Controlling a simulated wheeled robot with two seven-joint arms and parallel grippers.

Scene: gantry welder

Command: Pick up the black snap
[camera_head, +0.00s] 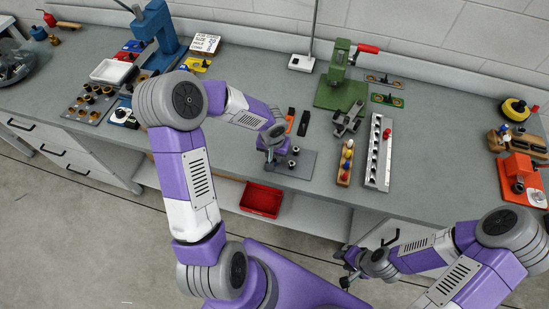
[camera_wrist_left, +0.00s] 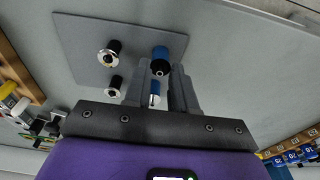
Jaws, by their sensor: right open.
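A grey plate (camera_head: 309,166) on the bench carries small upright pieces; it also shows in the left wrist view (camera_wrist_left: 72,38). Two black snaps with silver rims, one (camera_wrist_left: 108,53) farther and one (camera_wrist_left: 113,86) nearer, stand on its left side in the wrist view. A blue piece with a black round end (camera_wrist_left: 160,60) is between my left fingertips, and a blue-and-silver piece (camera_wrist_left: 154,93) shows lower between the fingers. My left gripper (camera_head: 271,157) is low over the plate's left part; contact is unclear. My right gripper (camera_head: 346,272) is open, in front of the bench.
A red bin (camera_head: 261,199) sits below the bench edge. Right of the plate are a wooden block with coloured knobs (camera_head: 345,163) and a pale slotted rack (camera_head: 378,154). A green press (camera_head: 340,80) stands behind. Orange and black blocks lie just behind the plate.

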